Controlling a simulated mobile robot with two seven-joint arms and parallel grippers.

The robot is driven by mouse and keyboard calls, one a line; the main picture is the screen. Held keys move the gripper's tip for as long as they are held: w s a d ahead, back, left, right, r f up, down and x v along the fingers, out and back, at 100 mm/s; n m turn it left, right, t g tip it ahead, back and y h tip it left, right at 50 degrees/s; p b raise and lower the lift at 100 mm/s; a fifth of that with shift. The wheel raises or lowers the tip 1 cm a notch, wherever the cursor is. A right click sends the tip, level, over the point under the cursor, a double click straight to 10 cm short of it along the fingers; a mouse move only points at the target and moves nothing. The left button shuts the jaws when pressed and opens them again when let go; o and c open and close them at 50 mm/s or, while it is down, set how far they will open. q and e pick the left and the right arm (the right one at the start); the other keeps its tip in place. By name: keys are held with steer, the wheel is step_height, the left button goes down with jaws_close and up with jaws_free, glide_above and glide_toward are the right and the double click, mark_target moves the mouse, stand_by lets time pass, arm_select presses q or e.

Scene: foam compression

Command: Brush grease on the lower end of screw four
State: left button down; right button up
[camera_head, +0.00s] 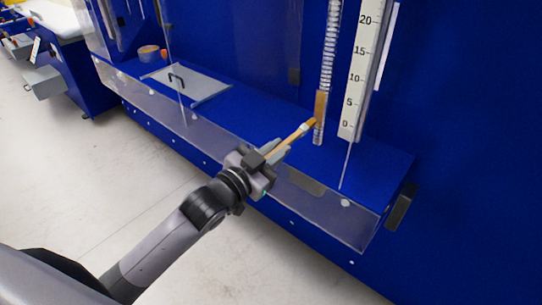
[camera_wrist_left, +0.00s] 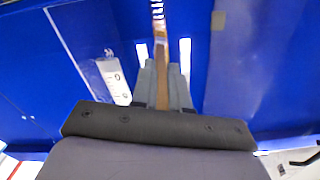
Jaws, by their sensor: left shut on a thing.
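My left gripper (camera_head: 273,154) is shut on a brush (camera_head: 292,137) with a light wooden handle. Whether the bristles touch the thread I cannot tell. In the left wrist view the brush handle (camera_wrist_left: 162,68) runs straight up between the gripper fingers, with a piece of the screw (camera_wrist_left: 157,10) beyond it. Which number this screw has does not show. My right gripper is out of view.
A white scale (camera_head: 357,75) with numbers stands just right of the screw. A clear guard panel (camera_head: 225,150) runs along the front of the blue machine. A grey plate with a black handle (camera_head: 187,88) and a small round container (camera_head: 149,52) are at left on the blue ledge.

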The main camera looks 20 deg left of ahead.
arm_select(q)
steer(key=shift+x, duration=1.1)
stand_by(0.5)
steer(key=shift+s+f, duration=0.15)
steer(key=shift+f, duration=0.4)
steer(key=shift+r+p, duration=0.7)
steer(key=shift+p, duration=2.3)
steer(key=shift+f, duration=0.1)
